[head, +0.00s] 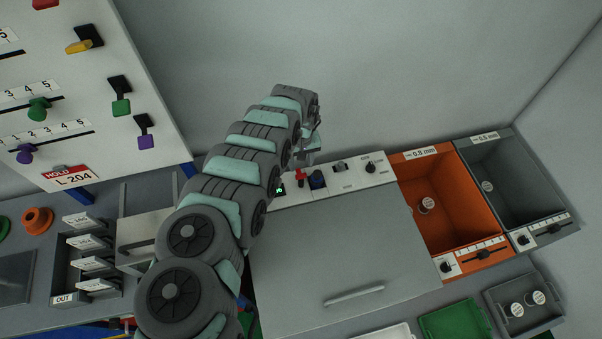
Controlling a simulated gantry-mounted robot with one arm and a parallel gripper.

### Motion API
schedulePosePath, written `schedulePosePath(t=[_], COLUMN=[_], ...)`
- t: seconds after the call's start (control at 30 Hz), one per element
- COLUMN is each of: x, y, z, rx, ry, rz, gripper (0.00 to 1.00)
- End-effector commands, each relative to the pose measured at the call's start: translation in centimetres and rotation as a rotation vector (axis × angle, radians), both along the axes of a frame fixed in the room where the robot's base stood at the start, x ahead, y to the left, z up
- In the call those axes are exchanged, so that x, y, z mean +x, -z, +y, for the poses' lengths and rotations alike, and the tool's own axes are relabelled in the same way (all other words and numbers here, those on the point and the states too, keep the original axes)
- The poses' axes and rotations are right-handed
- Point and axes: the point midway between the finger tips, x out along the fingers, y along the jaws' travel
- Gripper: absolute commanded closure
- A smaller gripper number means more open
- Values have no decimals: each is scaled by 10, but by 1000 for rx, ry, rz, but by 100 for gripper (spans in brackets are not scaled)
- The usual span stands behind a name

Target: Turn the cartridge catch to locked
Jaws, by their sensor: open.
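My gripper (312,150) hangs at the end of my arm, over the back edge of the grey machine's control strip (348,187). It is open and appears empty; my arm partly hides its fingers. On the strip stand a red switch (299,177), a dark blue block-like control (318,179), a small light-topped control (339,167) and a black round knob (370,168). I cannot tell which of these, if any, is the cartridge catch, or read its setting.
An orange bin (447,168) and a grey bin (507,208) stand right of the machine's grey lid (338,250). A white board (75,120) with coloured sliders rises at the left. A slotted rack (66,272) stands below it. The wall behind the strip is bare.

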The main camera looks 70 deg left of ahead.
Motion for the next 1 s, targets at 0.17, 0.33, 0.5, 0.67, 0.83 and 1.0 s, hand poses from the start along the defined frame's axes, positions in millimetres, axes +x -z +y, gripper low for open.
schedulePosePath(t=[0.17, 0.33, 0.5, 0.67, 0.83, 1.0], x=[2, 1, 1, 0, 0, 0], y=[27, 47, 67, 70, 69, 69], z=[0, 0, 0, 1, 1, 1], rx=[2, 4, 3, 4, 4, 4], ry=[-1, -1, 0, -1, -1, -1], rz=[-4, -3, -1, -2, -2, -2], gripper=[55, 55, 55, 55, 55, 63])
